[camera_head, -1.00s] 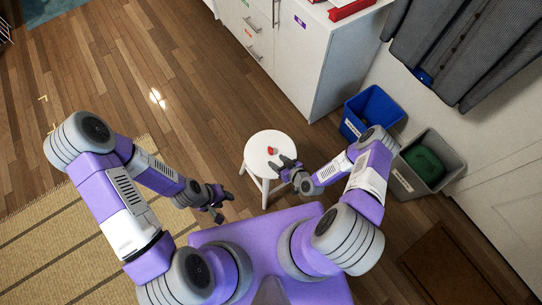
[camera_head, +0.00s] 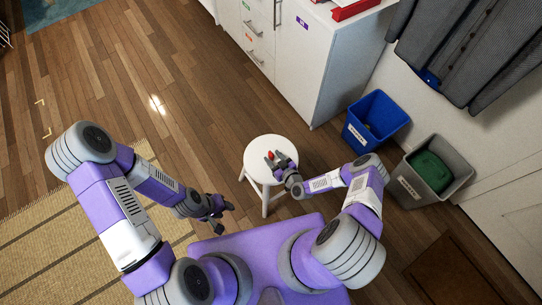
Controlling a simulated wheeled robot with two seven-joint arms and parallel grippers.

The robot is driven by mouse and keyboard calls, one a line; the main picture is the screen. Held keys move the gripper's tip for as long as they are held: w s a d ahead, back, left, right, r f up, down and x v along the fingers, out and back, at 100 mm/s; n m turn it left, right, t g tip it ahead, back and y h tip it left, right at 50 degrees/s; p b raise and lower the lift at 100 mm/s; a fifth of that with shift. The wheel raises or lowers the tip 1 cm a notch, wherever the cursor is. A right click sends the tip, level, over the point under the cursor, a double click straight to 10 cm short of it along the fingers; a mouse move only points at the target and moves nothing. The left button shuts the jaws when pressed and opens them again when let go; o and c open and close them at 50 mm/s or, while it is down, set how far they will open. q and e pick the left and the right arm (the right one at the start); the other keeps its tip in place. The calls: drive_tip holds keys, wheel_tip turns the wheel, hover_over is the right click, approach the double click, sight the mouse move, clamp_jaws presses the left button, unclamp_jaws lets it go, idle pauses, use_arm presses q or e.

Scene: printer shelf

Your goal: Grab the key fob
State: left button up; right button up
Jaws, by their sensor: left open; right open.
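A small red key fob (camera_head: 271,154) lies on top of a round white stool (camera_head: 259,147) in front of me. My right gripper (camera_head: 274,158) reaches over the stool top, with its open fingers close to the fob; I cannot tell whether they touch it. My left gripper (camera_head: 223,212) is open and empty, held in the air to the left of the stool, well away from the fob.
A white cabinet (camera_head: 312,70) with drawers stands behind the stool. A blue bin (camera_head: 375,122) and a grey bin (camera_head: 432,170) with a green item stand to the right. A striped rug (camera_head: 70,245) covers the floor at left. Wood floor is free left of the stool.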

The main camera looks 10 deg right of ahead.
clamp_jaws()
drive_tip(key=shift+r, duration=0.1)
